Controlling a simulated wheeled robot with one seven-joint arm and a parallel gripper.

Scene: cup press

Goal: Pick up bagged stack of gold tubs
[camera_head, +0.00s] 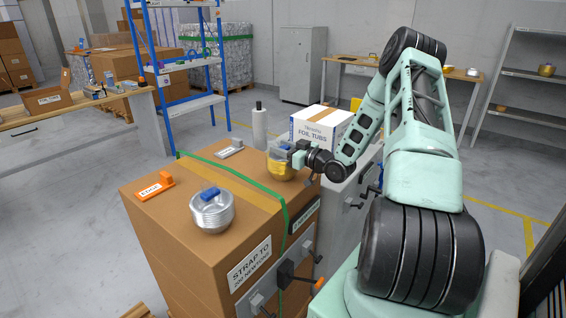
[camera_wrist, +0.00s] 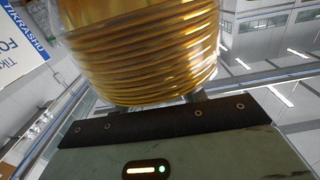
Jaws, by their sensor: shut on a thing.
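The bagged stack of gold tubs (camera_head: 281,170) is at the right side of the large brown carton's top, with clear wrap around it. It also fills the upper middle of the wrist view (camera_wrist: 140,50), its ribbed gold rims close to my gripper. My gripper (camera_head: 291,154) reaches in from the right and is shut on the bagged stack. The fingers are mostly hidden in both views. I cannot tell whether the stack's base touches the carton.
The brown carton (camera_head: 190,250) bears a bagged silver stack (camera_head: 212,211), an orange tool (camera_head: 154,186), a grey tool (camera_head: 229,148) and a green strap (camera_head: 240,176). A white foil tubs box (camera_head: 318,127) and a white roll (camera_head: 259,127) stand behind the gold stack.

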